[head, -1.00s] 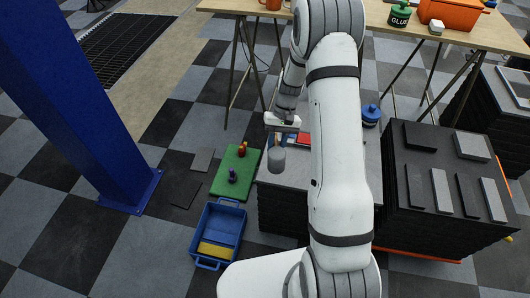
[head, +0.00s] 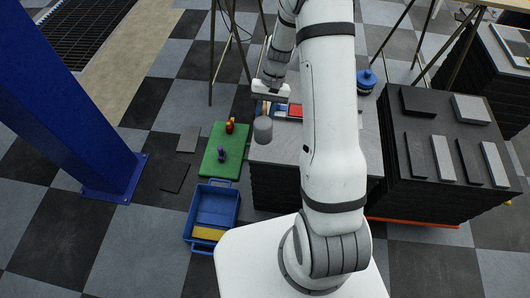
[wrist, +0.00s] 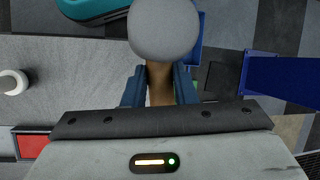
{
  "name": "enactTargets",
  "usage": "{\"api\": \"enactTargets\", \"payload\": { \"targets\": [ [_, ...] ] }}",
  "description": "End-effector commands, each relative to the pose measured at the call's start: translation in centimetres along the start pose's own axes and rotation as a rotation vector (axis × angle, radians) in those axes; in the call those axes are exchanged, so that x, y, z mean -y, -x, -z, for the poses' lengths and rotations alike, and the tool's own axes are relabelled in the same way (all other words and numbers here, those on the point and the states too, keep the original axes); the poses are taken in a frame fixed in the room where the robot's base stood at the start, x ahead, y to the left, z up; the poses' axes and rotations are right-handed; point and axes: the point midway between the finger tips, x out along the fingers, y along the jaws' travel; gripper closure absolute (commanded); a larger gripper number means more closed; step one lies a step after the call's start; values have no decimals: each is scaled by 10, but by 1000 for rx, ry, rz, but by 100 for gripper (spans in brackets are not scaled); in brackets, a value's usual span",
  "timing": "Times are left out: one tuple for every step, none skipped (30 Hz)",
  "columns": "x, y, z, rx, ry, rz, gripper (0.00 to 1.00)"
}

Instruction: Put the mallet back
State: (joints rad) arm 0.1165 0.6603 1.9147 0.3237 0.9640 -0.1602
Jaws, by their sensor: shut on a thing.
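The mallet (head: 263,130) has a grey rounded head and a wooden handle. My gripper (head: 266,98) is shut on the handle, with the head hanging below it in the head view. The mallet is in front of the left edge of a grey-topped stack (head: 278,152); I cannot tell its exact height. In the wrist view the mallet head (wrist: 165,30) is at top centre, with the handle between my two blue fingers (wrist: 160,88). A red and blue item (head: 294,111) lies on the stack top, partly hidden by my arm.
A blue tub (head: 215,206) stands nearer. A blue column (head: 75,110) rises at left. A slab-topped stack (head: 440,175) and blue jar (head: 366,79) are right.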

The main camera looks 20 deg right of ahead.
Motion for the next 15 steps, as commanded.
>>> {"api": "enactTargets", "payload": {
  "targets": [
    [-5,-18,2,-8,-28,13,100],
    [-6,-22,1,-12,-43,19,100],
    [-7,-27,0,-17,-63,27,100],
    [-8,-30,-2,-20,-78,34,100],
    [-8,-33,-3,-24,-90,39,100],
    [-9,-36,-4,-27,-104,44,100],
    [-9,-37,-5,-29,-113,48,100],
    [-10,-38,-6,-30,-121,51,100],
    [-10,-40,-7,-32,-130,55,100],
    [-10,-42,-7,-32,-134,57,100],
    [-11,-45,-6,-32,-138,58,100],
    [-12,-50,-5,-31,-141,59,100],
    [-13,-55,-3,-31,-142,59,100],
    [-15,-60,-1,-29,-142,59,100],
    [-16,-67,1,-29,-141,58,100]
  ]
}}
